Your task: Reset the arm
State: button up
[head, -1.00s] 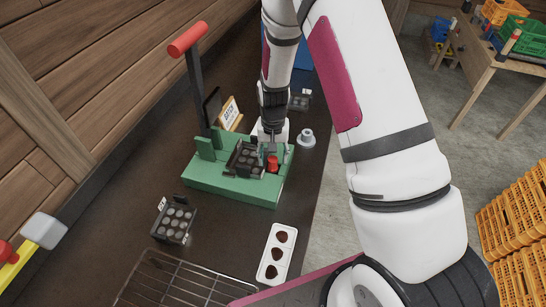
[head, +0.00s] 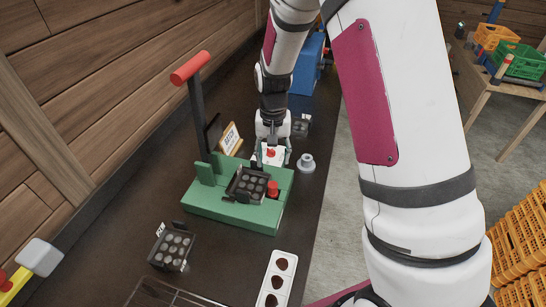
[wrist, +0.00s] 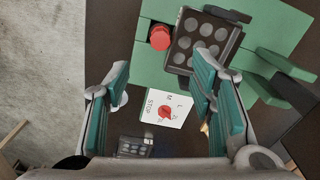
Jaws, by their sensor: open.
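My gripper (head: 271,156) is open and empty, behind the green press on the dark bench. In the wrist view my gripper (wrist: 162,85) has its teal-padded fingers spread wide. A white control box (wrist: 165,108) with a red knob and "STOP" lettering shows between the fingers, apart from them. The green press (head: 225,207) has a black upright lever with a red handle (head: 190,68). A dark mould (head: 247,186) with several round cavities sits on the press, beside a red button (head: 272,189).
A second mould (head: 172,249) and a white tray (head: 283,254) with dark pieces stand in front. A grey ring-shaped part (head: 306,163), another mould (head: 300,126), a small sign (head: 230,138) and a blue machine (head: 308,65) are near the arm. Orange crates (head: 520,240) stand right.

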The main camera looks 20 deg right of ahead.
jog(key=s+r+n+t, duration=0.1)
jog(key=s+r, duration=0.4)
jog(key=r, duration=0.5)
jog(key=s+r+n+t, duration=0.15)
jog(key=s+r, duration=0.25)
jog(key=r, duration=0.5)
jog(key=s+r+n+t, duration=0.1)
jog(key=s+r, duration=0.3)
jog(key=s, duration=0.4)
jog(key=s+r+t, duration=0.2)
jog(key=s+r, duration=0.2)
jog(key=s, duration=0.4)
jog(key=shift+n, duration=0.35)
jog(key=shift+d, duration=0.1)
